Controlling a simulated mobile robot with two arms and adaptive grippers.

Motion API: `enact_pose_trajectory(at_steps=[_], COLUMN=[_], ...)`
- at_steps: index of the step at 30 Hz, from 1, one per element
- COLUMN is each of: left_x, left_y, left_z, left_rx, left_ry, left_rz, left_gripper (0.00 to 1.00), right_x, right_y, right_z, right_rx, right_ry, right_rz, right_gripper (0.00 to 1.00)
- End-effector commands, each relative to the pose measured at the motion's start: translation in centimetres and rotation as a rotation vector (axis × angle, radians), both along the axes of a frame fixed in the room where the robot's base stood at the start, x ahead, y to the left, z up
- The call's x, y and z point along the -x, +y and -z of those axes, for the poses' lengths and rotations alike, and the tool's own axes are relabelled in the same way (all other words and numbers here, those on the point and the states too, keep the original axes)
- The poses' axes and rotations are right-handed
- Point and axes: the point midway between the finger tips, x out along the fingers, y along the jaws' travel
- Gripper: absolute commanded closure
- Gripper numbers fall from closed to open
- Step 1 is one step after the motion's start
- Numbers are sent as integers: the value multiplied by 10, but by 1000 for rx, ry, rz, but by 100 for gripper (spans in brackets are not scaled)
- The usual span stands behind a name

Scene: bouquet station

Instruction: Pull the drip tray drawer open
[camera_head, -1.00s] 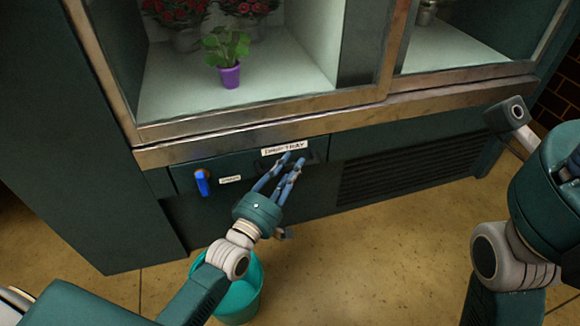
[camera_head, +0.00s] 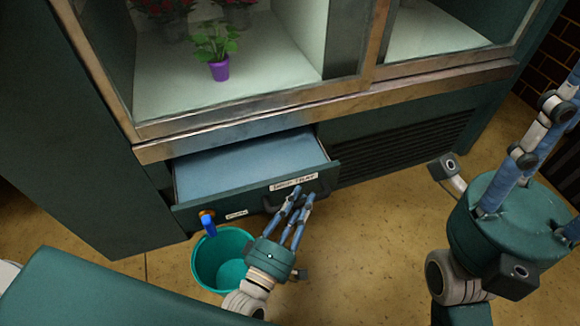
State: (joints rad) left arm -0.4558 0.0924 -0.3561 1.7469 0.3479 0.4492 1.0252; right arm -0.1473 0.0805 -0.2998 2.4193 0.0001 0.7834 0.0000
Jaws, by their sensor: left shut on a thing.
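The drip tray drawer (camera_head: 250,167) stands pulled out from under the display cabinet, and its flat blue-grey inside shows.
A teal bucket (camera_head: 205,268) stands on the floor under the valve, just left of my left gripper. The cabinet (camera_head: 250,115) above holds a plant in a purple pot (camera_head: 219,69) and red flowers. A vent grille (camera_head: 400,147) lies to the right.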

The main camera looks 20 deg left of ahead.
Motion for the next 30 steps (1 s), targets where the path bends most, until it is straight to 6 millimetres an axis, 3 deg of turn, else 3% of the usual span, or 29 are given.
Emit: enact_pose_trajectory(at_steps=[3,10,26,27,30], left_x=[26,54,63,63,63], left_y=[-17,-36,-42,-42,-42], left_z=[-1,0,1,1,1], left_rx=[-4,-5,-6,-5,-5], left_ry=[4,2,0,0,-1], left_rz=[1,0,-1,-1,-1], left_gripper=[100,100,100,71,70], right_x=[-1,0,2,2,2], right_y=[-1,-2,-2,-2,-2], right_z=[2,7,10,10,10], right_rx=[-2,-5,-6,-6,-6], right_ry=[32,59,65,65,65], right_rz=[-2,-4,-4,-4,-4], right_gripper=[60,60,60,60,60])
